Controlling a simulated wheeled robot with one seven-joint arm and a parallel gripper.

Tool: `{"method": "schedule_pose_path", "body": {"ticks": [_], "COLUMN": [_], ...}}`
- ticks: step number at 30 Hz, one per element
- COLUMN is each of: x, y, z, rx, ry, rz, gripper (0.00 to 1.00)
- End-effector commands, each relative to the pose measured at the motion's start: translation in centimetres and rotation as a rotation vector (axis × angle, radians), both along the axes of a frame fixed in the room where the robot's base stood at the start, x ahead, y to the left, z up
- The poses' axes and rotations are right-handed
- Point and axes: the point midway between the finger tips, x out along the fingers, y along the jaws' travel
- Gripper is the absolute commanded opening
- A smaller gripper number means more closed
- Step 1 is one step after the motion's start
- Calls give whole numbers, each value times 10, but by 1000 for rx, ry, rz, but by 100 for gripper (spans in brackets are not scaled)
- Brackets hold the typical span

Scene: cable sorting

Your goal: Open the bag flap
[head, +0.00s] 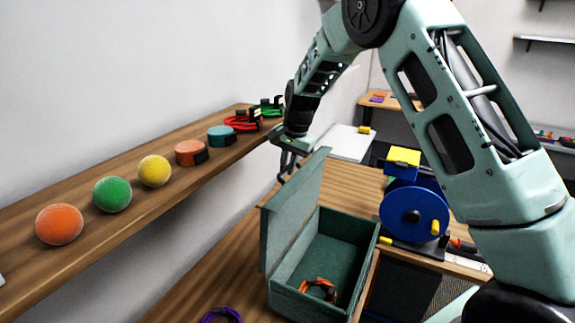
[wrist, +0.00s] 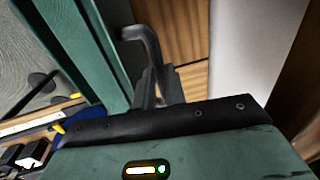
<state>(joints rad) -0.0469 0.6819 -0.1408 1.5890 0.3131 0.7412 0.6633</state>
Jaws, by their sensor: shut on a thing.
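The bag is a green box-like case (head: 343,226) standing on the wooden table, its inside open to view. Its flap (head: 294,211) stands roughly upright along the left side. The flap also shows as a green panel in the wrist view (wrist: 78,40). An orange cable (head: 320,287) lies coiled inside the bag. My gripper (head: 288,174) is at the flap's top edge, shut on the flap. In the wrist view my gripper's dark fingers (wrist: 155,75) are beside the green panel; the exact contact is partly hidden.
A wooden shelf (head: 110,165) at the left holds several coloured balls, tape-like rolls and cables. A blue reel (head: 414,212) stands right of the bag. A purple cable (head: 222,315) lies at the front. Bare tabletop shows left of the bag.

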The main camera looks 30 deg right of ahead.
Motion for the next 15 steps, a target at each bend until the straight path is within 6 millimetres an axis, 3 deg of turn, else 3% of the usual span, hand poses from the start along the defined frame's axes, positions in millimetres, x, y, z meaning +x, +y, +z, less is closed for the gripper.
{"method": "schedule_pose_path", "body": {"ticks": [1,11,12,14,15], "x": [-7,-7,-7,-6,-6], "y": [3,2,2,2,1], "z": [-11,-11,-11,-10,-10], "rx": [2,1,2,1,2], "ry": [28,28,28,26,24], "rz": [7,7,7,5,5], "gripper": [0,0,21,34,34]}}
